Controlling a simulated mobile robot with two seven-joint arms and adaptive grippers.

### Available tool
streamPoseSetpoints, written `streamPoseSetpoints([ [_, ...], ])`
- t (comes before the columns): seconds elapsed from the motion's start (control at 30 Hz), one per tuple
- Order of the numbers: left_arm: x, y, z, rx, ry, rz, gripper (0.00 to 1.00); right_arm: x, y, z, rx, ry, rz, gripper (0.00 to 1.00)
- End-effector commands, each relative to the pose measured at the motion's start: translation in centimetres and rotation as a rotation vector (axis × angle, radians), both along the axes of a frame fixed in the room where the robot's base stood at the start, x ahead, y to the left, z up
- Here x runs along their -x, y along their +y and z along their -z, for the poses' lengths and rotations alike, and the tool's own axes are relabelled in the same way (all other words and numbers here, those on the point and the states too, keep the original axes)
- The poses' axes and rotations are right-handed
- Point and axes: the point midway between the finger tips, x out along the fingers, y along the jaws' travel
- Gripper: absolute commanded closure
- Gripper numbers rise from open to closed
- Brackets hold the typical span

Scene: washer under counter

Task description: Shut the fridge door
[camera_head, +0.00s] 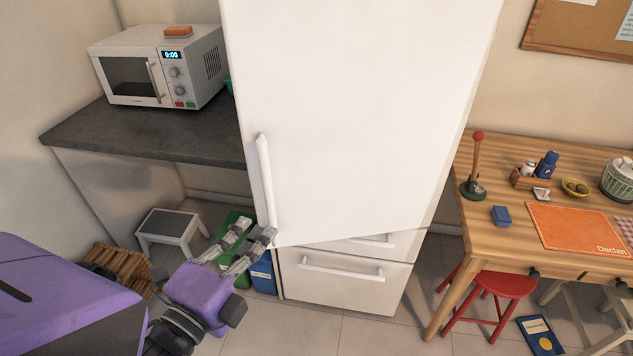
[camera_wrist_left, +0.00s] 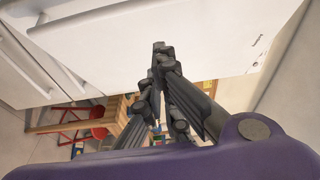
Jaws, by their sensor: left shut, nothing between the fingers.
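The white fridge door (camera_head: 355,110) stands ajar, its lower left corner jutting out in front of the drawers below. Its long vertical handle (camera_head: 265,180) is on the left side. My left gripper (camera_head: 254,231) is at the door's lower left corner, near the foot of the handle. Its fingers are together with nothing held. In the left wrist view the fingertips (camera_wrist_left: 159,47) overlap the lower part of the door (camera_wrist_left: 205,35); whether they touch it I cannot tell. My right gripper is in neither view.
Below the door are white fridge drawers (camera_head: 345,282) with bar handles. A counter (camera_head: 150,132) with a microwave (camera_head: 160,67) stands left, a step stool (camera_head: 172,228) beneath. A wooden table (camera_head: 480,220) and red stool (camera_head: 505,284) are at right. Some floor in front is clear.

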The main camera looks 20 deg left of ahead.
Motion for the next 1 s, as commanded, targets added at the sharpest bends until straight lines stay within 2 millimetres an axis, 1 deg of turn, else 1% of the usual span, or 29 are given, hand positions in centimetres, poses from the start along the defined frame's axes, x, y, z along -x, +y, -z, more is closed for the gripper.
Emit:
streamPoseSetpoints([
  [0.13, -0.4, 0.0, 0.1, -0.046, 0.000, 0.001, 1.00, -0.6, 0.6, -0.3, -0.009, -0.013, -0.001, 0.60],
  [0.27, -1.9, 0.0, 0.2, -0.044, -0.001, 0.002, 1.00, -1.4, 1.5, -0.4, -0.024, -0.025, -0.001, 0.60],
  [0.3, -2.5, 0.0, 0.2, -0.044, 0.000, 0.001, 1.00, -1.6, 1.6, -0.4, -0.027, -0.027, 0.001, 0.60],
  [0.37, -3.8, 0.0, -0.2, -0.043, -0.005, 0.001, 1.00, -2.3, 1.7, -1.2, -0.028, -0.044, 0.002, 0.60],
  [0.43, -5.4, 0.0, -0.5, -0.041, -0.010, 0.000, 1.00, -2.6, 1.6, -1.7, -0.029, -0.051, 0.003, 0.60],
  [0.6, -9.0, 0.1, -0.5, -0.041, -0.008, -0.001, 1.00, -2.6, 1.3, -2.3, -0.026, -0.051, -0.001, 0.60],
  [0.67, -10.2, 0.1, -0.5, -0.041, -0.007, 0.000, 1.00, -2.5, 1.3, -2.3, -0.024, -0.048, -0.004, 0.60],
  [0.7, -10.7, 0.6, -0.4, -0.044, -0.005, -0.001, 1.00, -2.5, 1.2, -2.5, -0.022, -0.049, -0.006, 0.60],
  [0.8, -11.7, 1.7, -0.3, -0.044, -0.004, -0.001, 1.00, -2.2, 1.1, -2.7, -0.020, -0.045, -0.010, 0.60],
  [1.0, -12.7, 2.8, 0.0, -0.042, -0.001, 0.000, 1.00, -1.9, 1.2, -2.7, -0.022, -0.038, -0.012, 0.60],
])
